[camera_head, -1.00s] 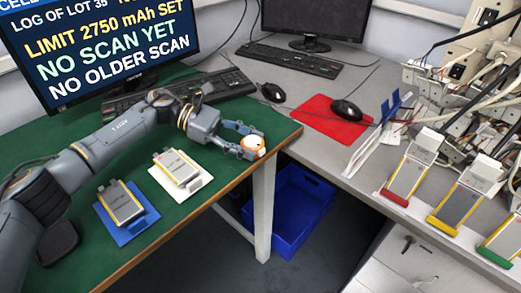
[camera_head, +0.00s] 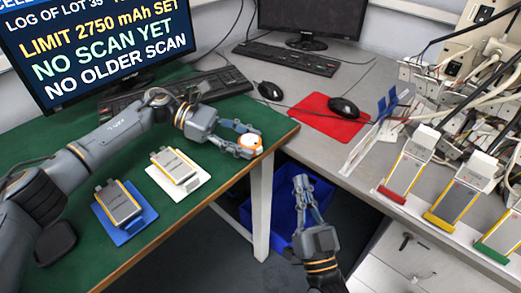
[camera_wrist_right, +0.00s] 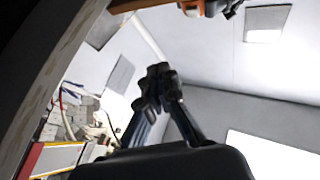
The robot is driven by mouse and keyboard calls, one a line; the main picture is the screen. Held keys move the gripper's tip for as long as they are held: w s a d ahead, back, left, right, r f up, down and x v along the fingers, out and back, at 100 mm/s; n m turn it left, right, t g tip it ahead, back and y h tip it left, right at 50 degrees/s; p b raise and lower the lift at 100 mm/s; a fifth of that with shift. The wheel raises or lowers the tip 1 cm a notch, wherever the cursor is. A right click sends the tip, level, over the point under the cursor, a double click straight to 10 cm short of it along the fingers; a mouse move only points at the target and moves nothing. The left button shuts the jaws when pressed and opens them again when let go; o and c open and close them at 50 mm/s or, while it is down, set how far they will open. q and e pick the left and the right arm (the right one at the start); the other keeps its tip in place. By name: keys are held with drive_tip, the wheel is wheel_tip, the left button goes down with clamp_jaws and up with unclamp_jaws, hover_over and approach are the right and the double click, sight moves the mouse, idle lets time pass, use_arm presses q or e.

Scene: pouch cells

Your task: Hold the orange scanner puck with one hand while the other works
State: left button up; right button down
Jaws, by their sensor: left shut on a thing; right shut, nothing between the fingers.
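The orange and white scanner puck (camera_head: 250,142) is at the right edge of the green table. My left gripper (camera_head: 247,141) is shut on it. Its fingers reach around the puck from the left. My right gripper (camera_head: 302,186) is shut and empty, in front of the gap between the two tables, above the floor and near the blue crate. In the right wrist view its closed fingertips (camera_wrist_right: 158,74) meet with nothing between them.
One pouch cell lies on a blue stand (camera_head: 136,226), another on a white stand (camera_head: 192,188). On the grey bench, cells stand in red (camera_head: 391,194), yellow (camera_head: 439,221) and green (camera_head: 491,252) holders near cables. A blue crate (camera_head: 247,213) is on the floor. The monitor (camera_head: 95,50) reads "NO SCAN YET".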

drive_tip(key=shift+s+d+r+m+t+h, duration=0.15)
drive_tip(key=shift+r+t, duration=0.05)
drive_tip(key=shift+r, duration=0.25)
drive_tip(key=shift+s+d+r+m+t+h, duration=0.1)
drive_tip(key=shift+r+m+t+h, duration=0.1)
drive_tip(key=shift+r, duration=0.2)
drive_tip(key=w+a, duration=0.6)
drive_tip(key=shift+a, duration=0.15)
drive_tip(key=shift+w+a, duration=0.1)
drive_tip(key=shift+w, duration=0.15)
idle(1.1)
drive_tip(key=shift+w+a, duration=0.15)
drive_tip(key=shift+a, duration=0.05)
drive_tip(key=shift+w+a, duration=0.35)
idle(0.8)
drive_tip(key=shift+s+d, duration=0.1)
drive_tip(key=shift+d, duration=0.05)
drive_tip(key=shift+s+d, duration=0.5)
drive_tip(key=shift+s, duration=0.05)
